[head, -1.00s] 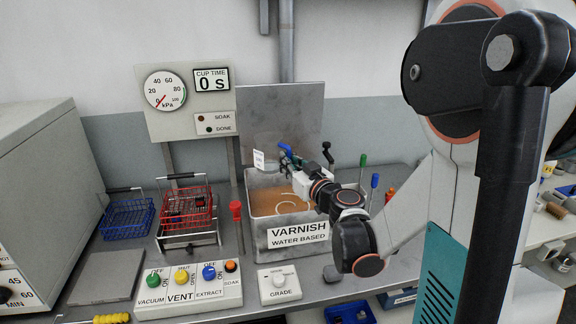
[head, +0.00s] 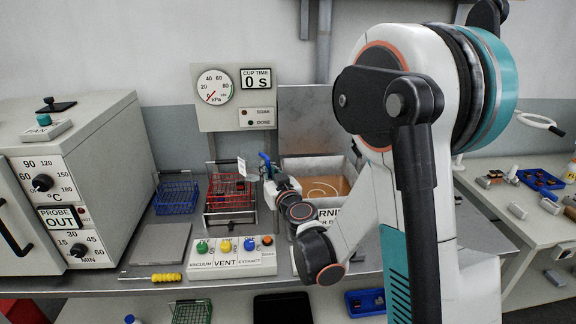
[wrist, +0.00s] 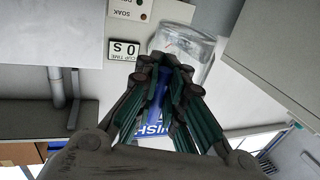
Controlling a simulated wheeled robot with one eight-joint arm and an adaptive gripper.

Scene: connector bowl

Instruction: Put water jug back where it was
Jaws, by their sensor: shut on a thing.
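My gripper (head: 270,178) is shut on the blue handle (head: 265,161) of a clear jug. In the head view the jug's clear body is hard to make out; its white label (head: 241,167) shows left of the handle, in front of the red basket (head: 229,190). The jug appears raised above the bench. In the wrist view the fingers (wrist: 165,75) close around the blue handle (wrist: 160,88), and the clear jug body (wrist: 186,48) lies just beyond them. Whether it holds water cannot be told.
The varnish tank (head: 318,166) stands right of my gripper, partly hidden by my arm. A blue basket (head: 177,197), a button panel (head: 232,259) and a grey oven (head: 75,180) are to the left. A bare metal plate (head: 160,244) lies near the bench front.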

